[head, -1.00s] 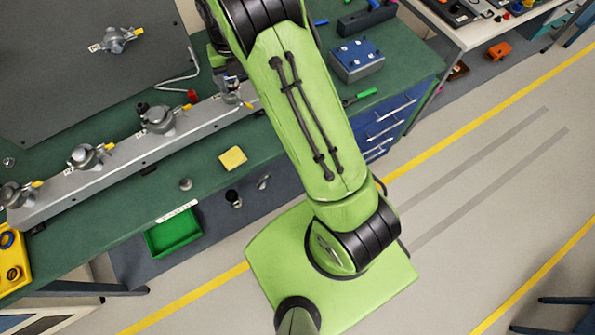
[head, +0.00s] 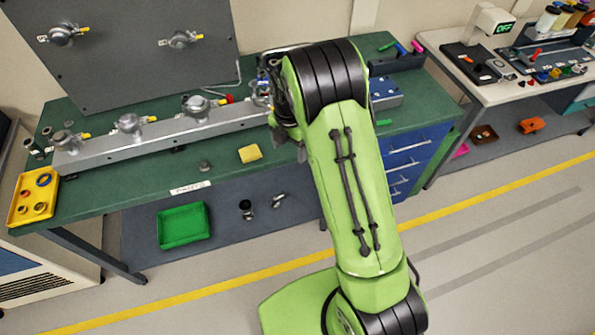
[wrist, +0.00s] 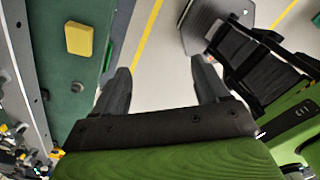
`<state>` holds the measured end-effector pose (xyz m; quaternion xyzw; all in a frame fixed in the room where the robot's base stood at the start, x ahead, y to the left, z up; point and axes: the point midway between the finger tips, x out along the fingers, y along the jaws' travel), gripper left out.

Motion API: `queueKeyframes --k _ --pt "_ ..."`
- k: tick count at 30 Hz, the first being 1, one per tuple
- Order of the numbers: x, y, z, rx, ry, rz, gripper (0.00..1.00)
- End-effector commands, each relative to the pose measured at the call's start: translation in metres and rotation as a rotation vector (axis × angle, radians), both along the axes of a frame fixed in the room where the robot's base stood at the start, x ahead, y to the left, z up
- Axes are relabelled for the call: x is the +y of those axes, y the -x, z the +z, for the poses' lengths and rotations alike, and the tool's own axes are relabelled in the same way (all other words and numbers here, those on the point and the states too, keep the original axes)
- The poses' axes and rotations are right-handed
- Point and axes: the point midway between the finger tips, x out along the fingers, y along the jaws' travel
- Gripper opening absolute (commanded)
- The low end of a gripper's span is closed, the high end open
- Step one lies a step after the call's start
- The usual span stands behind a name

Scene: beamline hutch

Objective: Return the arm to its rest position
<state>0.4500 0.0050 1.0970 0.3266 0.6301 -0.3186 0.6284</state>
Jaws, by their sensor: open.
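My green arm reaches over the green workbench (head: 110,184) in the head view, with its elbow raised near the bench's right half. In that view my gripper is mostly hidden behind the arm. In the wrist view my gripper (wrist: 160,90) is open and empty, its two dark fingers apart with floor and a yellow line behind them. A yellow block (wrist: 79,39) lies on the bench to the left of the fingers, not touched. The same yellow block (head: 250,153) shows in the head view to the left of my arm.
A metal rail (head: 160,139) with several valve-like fittings runs along the bench. A dark panel (head: 140,50) stands behind it. A yellow tray (head: 24,213) sits at the bench's left end, and a green bin (head: 183,226) is below. Clear floor (head: 480,240) lies at the right front.

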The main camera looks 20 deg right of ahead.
Motion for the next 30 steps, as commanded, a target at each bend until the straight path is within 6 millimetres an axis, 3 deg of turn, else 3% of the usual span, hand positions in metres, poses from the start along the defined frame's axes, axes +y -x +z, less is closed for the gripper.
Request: queueKeyframes --k 1,6,17,20,23,27,30 --pt "-0.001 0.001 -0.01 0.001 -0.001 -0.071 0.74" --pt "0.0 0.004 -0.023 0.002 -0.004 -0.25 0.74" --pt "0.0 0.005 -0.018 -0.006 -0.007 -0.31 0.74" --pt "0.0 0.015 0.015 -0.045 -0.026 -0.453 0.74" --pt "0.001 0.043 0.064 -0.102 -0.074 -0.714 0.74" --pt "0.0 0.099 0.118 -0.168 -0.16 -1.105 0.74" --pt "0.0 0.145 0.142 -0.207 -0.238 -1.378 0.74"
